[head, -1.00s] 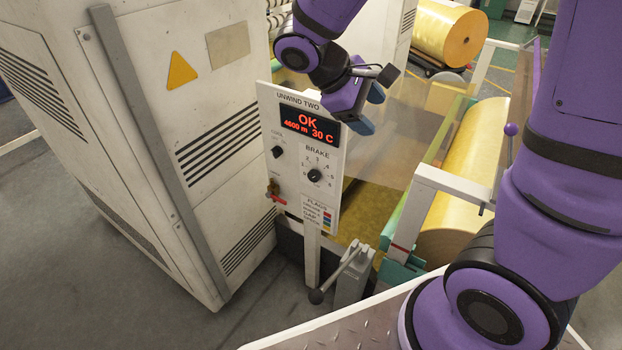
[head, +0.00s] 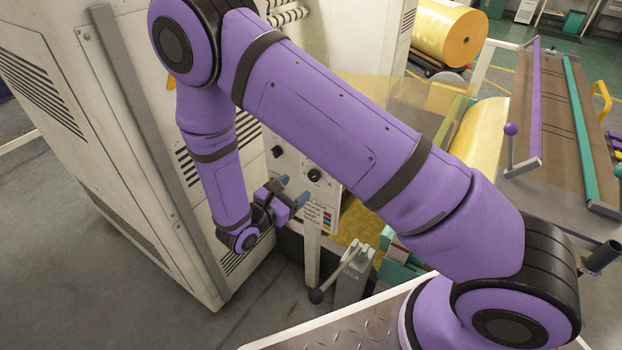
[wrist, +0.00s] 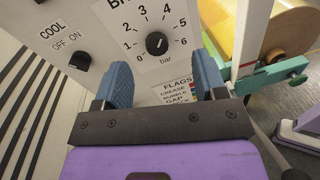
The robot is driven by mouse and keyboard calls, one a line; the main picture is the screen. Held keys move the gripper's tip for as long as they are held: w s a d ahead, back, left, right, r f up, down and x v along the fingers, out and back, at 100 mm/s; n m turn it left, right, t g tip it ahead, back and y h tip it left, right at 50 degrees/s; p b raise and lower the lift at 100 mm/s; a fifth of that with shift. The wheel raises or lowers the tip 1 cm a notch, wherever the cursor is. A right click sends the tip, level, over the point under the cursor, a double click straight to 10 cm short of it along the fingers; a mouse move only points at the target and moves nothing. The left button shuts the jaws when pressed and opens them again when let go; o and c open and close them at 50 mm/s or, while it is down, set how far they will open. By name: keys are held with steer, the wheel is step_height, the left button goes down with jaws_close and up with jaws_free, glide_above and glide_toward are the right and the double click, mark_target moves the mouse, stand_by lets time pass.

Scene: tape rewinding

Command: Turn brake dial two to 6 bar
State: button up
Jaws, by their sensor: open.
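The brake dial (head: 314,175) is a black round knob on the white unwind two panel (wrist: 185,18). In the wrist view the dial (wrist: 156,43) has a scale from 0 to 6 bar around it. Its small pointer mark is too small to read surely. My gripper (head: 291,191) is open and empty, just below and left of the dial in the head view. In the wrist view its two blue fingers (wrist: 163,78) stand apart, with the dial beyond and between them, not touched. My arm hides the panel's display in the head view.
A black cool off/on switch (wrist: 80,60) sits left of the dial. A flags label (wrist: 178,90) is below it. A lever with a black ball (head: 316,296) stands below the panel. A white cabinet (head: 60,150) is close on the left; yellow film rolls are behind.

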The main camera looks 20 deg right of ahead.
mark_target(312, 177)
steer(key=w+d+f, duration=0.1)
steer(key=w+d, duration=0.1)
steer(key=w+d+f+n+t, duration=0.1)
steer(key=w+d, duration=0.1)
steer(key=w+d+f+n, duration=0.1)
steer(key=w+d, duration=0.1)
steer(key=d, duration=0.1)
steer(key=shift+d+f+t+y, duration=0.1)
steer(key=shift+f+t+y, duration=0.2)
steer(key=shift+t, duration=0.1)
stand_by(0.3)
steer(key=c, duration=0.9)
